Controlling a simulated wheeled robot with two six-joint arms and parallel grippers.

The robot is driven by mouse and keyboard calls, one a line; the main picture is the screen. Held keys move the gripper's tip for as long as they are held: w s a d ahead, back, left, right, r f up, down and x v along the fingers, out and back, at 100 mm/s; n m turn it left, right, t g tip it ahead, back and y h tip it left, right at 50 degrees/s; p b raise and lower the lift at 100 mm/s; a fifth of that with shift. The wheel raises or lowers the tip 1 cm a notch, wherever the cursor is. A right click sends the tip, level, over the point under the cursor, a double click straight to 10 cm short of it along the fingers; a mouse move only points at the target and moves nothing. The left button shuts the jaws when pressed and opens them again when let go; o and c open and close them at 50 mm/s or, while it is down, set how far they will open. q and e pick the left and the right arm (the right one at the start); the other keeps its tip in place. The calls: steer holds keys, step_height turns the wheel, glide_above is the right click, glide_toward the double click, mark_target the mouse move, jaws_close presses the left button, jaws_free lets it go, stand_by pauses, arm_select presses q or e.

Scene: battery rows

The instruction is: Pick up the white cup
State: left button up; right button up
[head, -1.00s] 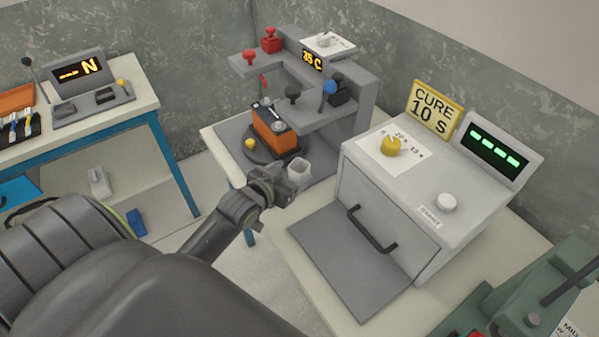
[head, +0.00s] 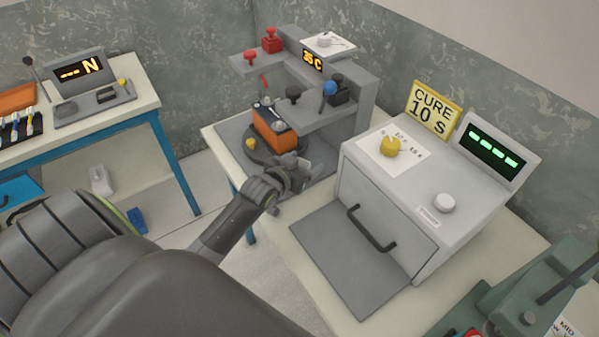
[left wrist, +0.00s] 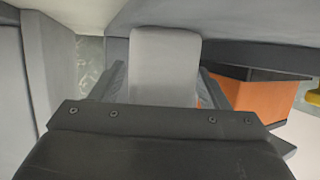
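The white cup (left wrist: 165,60) shows as a pale block between the two fingers of my left gripper (left wrist: 163,85) in the left wrist view. A narrow gap shows beside the cup, so the fingers look open around it and not closed on it. In the head view my left gripper (head: 296,172) is at the near edge of the grey station, in front of the battery, and hides most of the cup. My right gripper is not in view.
An orange and black battery (head: 273,130) stands on a dark round plate just behind my left gripper; it also shows in the wrist view (left wrist: 265,95). A grey overhanging station (head: 355,110) rises behind. The cure oven (head: 420,190) stands to the right, its grey flap (head: 350,260) lying in front.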

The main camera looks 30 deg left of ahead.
arm_select(q)
steer(key=c, duration=1)
steer(key=shift+r, duration=0.1)
